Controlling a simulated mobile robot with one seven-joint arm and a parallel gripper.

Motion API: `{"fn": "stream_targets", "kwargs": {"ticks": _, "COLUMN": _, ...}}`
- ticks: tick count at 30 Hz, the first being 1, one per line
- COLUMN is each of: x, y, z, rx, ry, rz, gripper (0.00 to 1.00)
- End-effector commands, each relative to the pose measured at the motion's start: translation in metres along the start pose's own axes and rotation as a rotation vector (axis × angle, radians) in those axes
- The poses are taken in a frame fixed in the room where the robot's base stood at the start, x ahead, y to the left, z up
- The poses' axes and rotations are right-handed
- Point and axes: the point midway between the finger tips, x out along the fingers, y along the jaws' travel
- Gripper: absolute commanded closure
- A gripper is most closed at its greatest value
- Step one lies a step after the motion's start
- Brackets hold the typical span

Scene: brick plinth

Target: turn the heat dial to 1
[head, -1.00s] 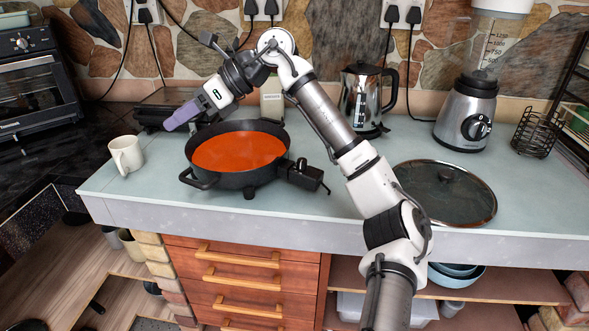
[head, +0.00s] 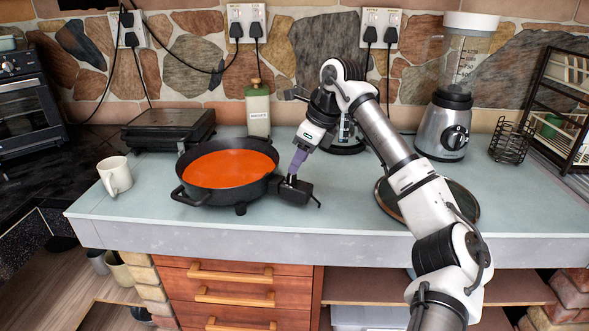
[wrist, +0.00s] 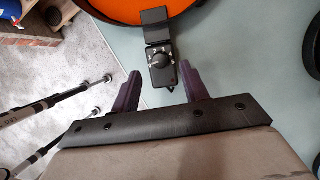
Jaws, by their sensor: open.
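The heat dial (wrist: 158,57) is a small dark round knob with pale markings around it, on the black control box (wrist: 160,72) of the electric pan. In the head view the control box (head: 294,191) sticks out from the right side of the black pan (head: 178,193), which holds orange-red food. My gripper (head: 297,163) points down just above the box and partly hides the dial. In the wrist view my gripper (wrist: 160,70) is open, with one purple finger on each side of the box. The dial's setting is too small to read.
A white mug (head: 115,177) stands left of the pan and a green bottle (head: 258,112) behind it. My arm partly hides a glass lid (head: 463,203) and a kettle (head: 343,139). A blender (head: 443,125) stands at the back right. The front counter strip is clear.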

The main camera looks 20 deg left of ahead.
Motion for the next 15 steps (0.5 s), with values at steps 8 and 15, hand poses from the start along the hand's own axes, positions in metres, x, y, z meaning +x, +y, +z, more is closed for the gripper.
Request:
{"fn": "stream_targets", "kwargs": {"ticks": 8, "x": 0.036, "y": 0.0, "z": 0.0, "rx": 0.0, "ry": -0.002, "rz": 0.001, "gripper": 0.55}}
{"fn": "stream_targets", "kwargs": {"ticks": 15, "x": 0.043, "y": 0.0, "z": 0.0, "rx": 0.0, "ry": -0.001, "rz": -0.001, "gripper": 0.55}}
